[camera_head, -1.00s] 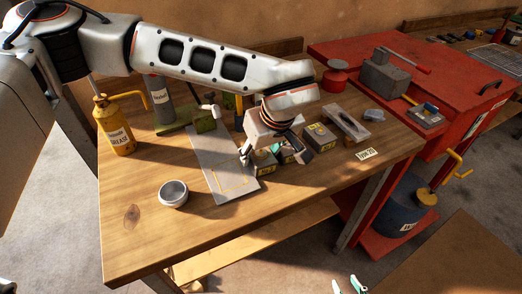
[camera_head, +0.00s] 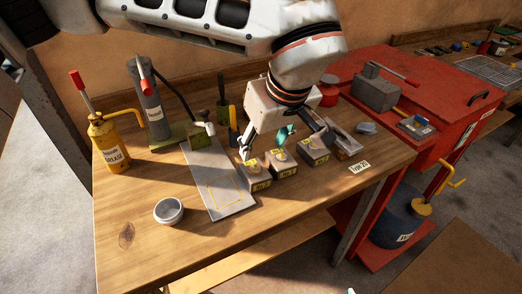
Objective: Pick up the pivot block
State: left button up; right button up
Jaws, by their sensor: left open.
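Several grey blocks with yellow labels stand in a row on the wooden bench: a left one (camera_head: 256,181), a middle one (camera_head: 283,166) and a right one (camera_head: 313,151). I cannot tell which, if any, is the pivot block. My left gripper (camera_head: 287,147) is open above this row, pointing down, its fingers spread wide. One finger is close to the left block and the other is near the right block. A teal piece shows between the fingers; I cannot tell what it belongs to. Only tiny tips at the bottom edge may be my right gripper (camera_head: 350,291).
A grey plate (camera_head: 229,193) with a yellow outline lies left of the blocks. A round tin (camera_head: 168,211) stands at the front left. A yellow grease can (camera_head: 110,145) and grey cylinder (camera_head: 153,105) stand behind. A grey holder (camera_head: 345,138) is right of the blocks.

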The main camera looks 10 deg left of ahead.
aim_at(282, 164)
jog(key=k, duration=1)
